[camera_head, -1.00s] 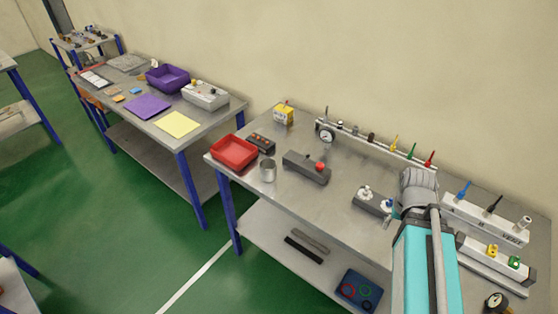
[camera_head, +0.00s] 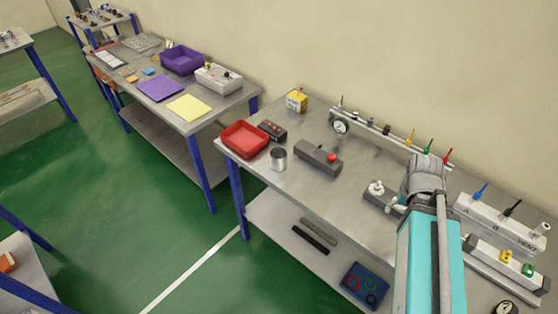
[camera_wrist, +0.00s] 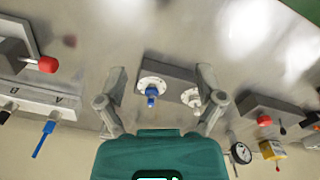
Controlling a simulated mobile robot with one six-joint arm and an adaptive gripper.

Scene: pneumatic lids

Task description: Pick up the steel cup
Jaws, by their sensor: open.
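The steel cup (camera_head: 278,158) stands upright on the metal workbench (camera_head: 300,210), near its front left corner. It is just right of the red tray and left of the grey box with a red button. My gripper (camera_wrist: 160,92) is open in the wrist view, with a grey block carrying white round fittings and a blue knob between and beyond its fingers. I cannot make out the cup in the wrist view.
Close to the cup are the red tray (camera_head: 245,139), the black button box (camera_head: 272,130) and the grey box (camera_head: 318,156). The fitting block (camera_head: 380,196) lies between cup and arm. The bench front is mostly clear.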

